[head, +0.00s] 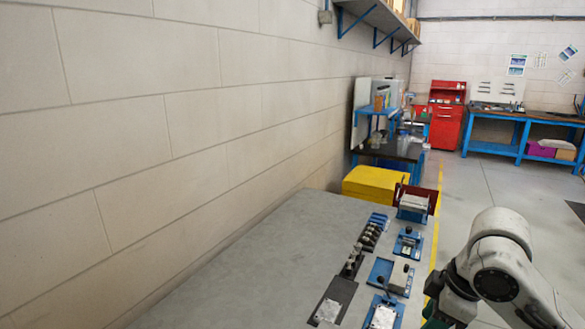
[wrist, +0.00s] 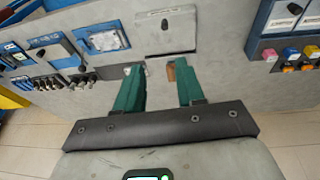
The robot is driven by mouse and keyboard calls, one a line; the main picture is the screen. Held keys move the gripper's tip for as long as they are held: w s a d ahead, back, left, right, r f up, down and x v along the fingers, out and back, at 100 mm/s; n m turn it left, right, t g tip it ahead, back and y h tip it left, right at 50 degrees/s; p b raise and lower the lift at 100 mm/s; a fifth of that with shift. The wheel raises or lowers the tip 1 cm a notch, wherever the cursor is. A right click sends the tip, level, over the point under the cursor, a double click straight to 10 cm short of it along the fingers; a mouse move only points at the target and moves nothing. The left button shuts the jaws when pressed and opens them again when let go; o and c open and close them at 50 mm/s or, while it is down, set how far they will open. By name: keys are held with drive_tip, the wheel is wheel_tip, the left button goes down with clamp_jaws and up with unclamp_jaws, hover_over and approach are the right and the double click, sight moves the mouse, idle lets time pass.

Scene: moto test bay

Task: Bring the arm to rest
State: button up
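My gripper (wrist: 156,74) shows in the wrist view with its two green fingers apart and nothing seen between them. Its fingertips point toward the grey bench (wrist: 210,60), which carries blue and white devices. A white box-like device (wrist: 166,30) lies just beyond the fingertips. In the head view my pale arm is bent at the lower right, beside the grey bench (head: 250,255). Only a bit of green shows there at the bottom edge, so the fingers are mostly hidden.
Blue test fixtures (head: 407,243) and a dark red-framed device (head: 414,203) stand along the bench's right side. A yellow box (head: 375,184) is behind the bench. A block wall (head: 150,120) closes the left. Open floor (head: 480,190) lies right, toward a red cabinet (head: 445,122).

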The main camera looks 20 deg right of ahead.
drive_tip(key=w+a+f+m+t+y, duration=0.1)
drive_tip(key=w+a+m+t+y, duration=0.15)
drive_tip(key=a, duration=0.45)
drive_tip(key=w+a+f+m+t+y, duration=0.1)
drive_tip(key=w+a+f, duration=0.15)
drive_tip(key=a, duration=0.55)
drive_tip(key=s+f+m+g+h, duration=0.1)
drive_tip(key=s+f, duration=0.4)
drive_tip(key=s, duration=0.1)
drive_tip(key=s+a+f+m+g+h, duration=0.1)
drive_tip(key=s+f+m, duration=0.1)
drive_tip(key=s+f, duration=0.4)
drive_tip(key=s+f+m+g+h, duration=0.1)
drive_tip(key=s+f, duration=0.5)
drive_tip(key=shift+a+f+m+g, duration=0.15)
drive_tip(key=shift+m+g, duration=0.1)
drive_tip(key=shift+g, duration=0.1)
drive_tip(key=s+d+f+g+h, duration=0.1)
drive_tip(key=s+d+f+h, duration=0.2)
drive_tip(key=s, duration=0.4)
wheel_tip(320, 180, down, 10)
drive_tip(key=d+y+b, duration=0.1)
drive_tip(key=b, duration=0.9)
drive_tip(key=shift+s+r+g, duration=0.2)
drive_tip(key=shift+s+g, duration=0.05)
drive_tip(key=shift+g, duration=0.05)
drive_tip(key=shift+o, duration=0.2)
